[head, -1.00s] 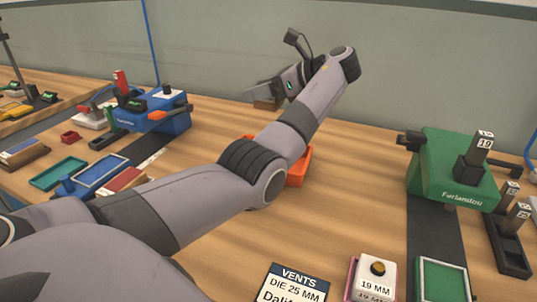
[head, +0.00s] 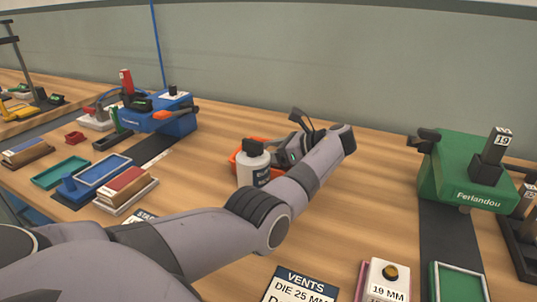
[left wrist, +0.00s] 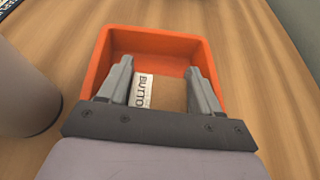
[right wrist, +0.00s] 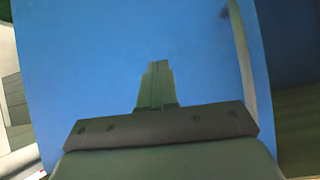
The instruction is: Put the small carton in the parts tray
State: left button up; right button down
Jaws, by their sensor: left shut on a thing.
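The small carton (left wrist: 168,94), brown with a white label reading "BUTTO", is between the fingers of my left gripper (left wrist: 160,78) in the left wrist view. The gripper is shut on it. The orange parts tray (left wrist: 150,38) surrounds the carton and fingertips in that view; whether the carton touches the tray floor, I cannot tell. In the head view the tray (head: 235,158) is mostly hidden behind a bottle and my left arm, and the carton is hidden. My right gripper (right wrist: 155,68) is shut and empty before a blue surface in the right wrist view.
A white bottle with a black cap (head: 252,172) stands close beside the tray. A green Ferlandou machine (head: 465,180) is at the right and a blue machine (head: 172,118) at the back left. The wood between tray and green machine is clear.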

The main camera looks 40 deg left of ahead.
pick_arm(q)
jog(key=o, duration=1.1)
jog(key=shift+f, duration=0.1)
jog(key=shift+o, duration=0.2)
jog(key=v, duration=0.5)
jog(key=shift+a, duration=0.1)
jog(key=shift+b+v, duration=0.7)
jog(key=shift+v, duration=0.7)
